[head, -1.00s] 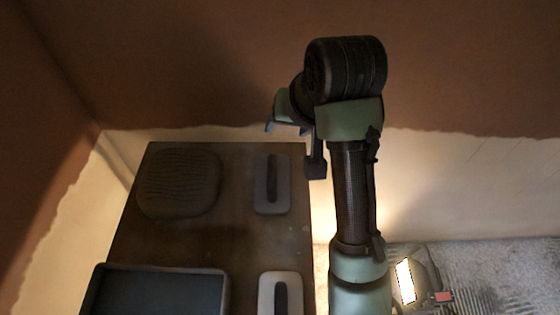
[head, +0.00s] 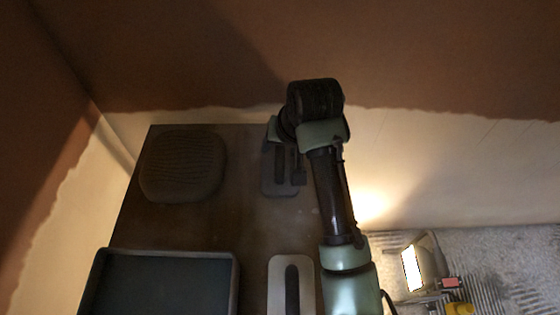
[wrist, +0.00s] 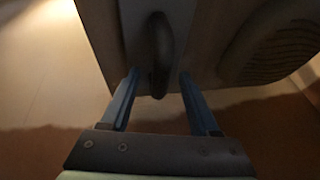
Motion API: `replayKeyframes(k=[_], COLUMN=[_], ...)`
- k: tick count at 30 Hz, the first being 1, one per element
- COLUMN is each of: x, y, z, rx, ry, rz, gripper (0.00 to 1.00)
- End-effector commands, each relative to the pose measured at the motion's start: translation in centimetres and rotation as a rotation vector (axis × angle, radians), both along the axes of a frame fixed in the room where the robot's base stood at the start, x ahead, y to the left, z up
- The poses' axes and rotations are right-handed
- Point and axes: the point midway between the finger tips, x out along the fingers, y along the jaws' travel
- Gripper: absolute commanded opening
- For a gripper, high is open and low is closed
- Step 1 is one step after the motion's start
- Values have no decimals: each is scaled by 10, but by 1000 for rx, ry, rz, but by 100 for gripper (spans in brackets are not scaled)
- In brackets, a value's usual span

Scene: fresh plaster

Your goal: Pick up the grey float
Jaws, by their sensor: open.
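The grey float (head: 280,190) is a flat plate with a dark upright handle, lying at the far right part of the dark table. My gripper (head: 284,158) is over it and hides its far part in the head view. In the wrist view the float's dark handle (wrist: 159,42) appears between the two blue fingers of my gripper (wrist: 159,73). The fingers are apart, one on each side of the handle's near end. Nothing is held. I cannot tell how high the fingertips are above the plate.
A second, paler float (head: 305,272) with a dark handle lies nearer on the table (head: 225,225). A dark ribbed pad (head: 183,165) is at the far left, and a dark tray (head: 234,285) at the near left. A plastered wall stands behind. A lit lamp (head: 412,268) is on the floor at right.

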Motion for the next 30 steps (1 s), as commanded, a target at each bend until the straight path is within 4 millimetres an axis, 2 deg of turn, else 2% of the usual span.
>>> replayKeyframes(k=[3, 10, 11, 18, 21, 30], x=[4, 5, 5, 5, 5, 5], y=[2, 2, 2, 2, 2, 2], z=[-9, -9, -9, -9, -9, -8], rx=[-1, 0, 0, 0, 0, 0], ry=[-1, -3, -3, -2, -2, -3], rz=[0, 0, 0, 1, 1, 0], gripper=[62, 62, 58, 15, 0, 0])
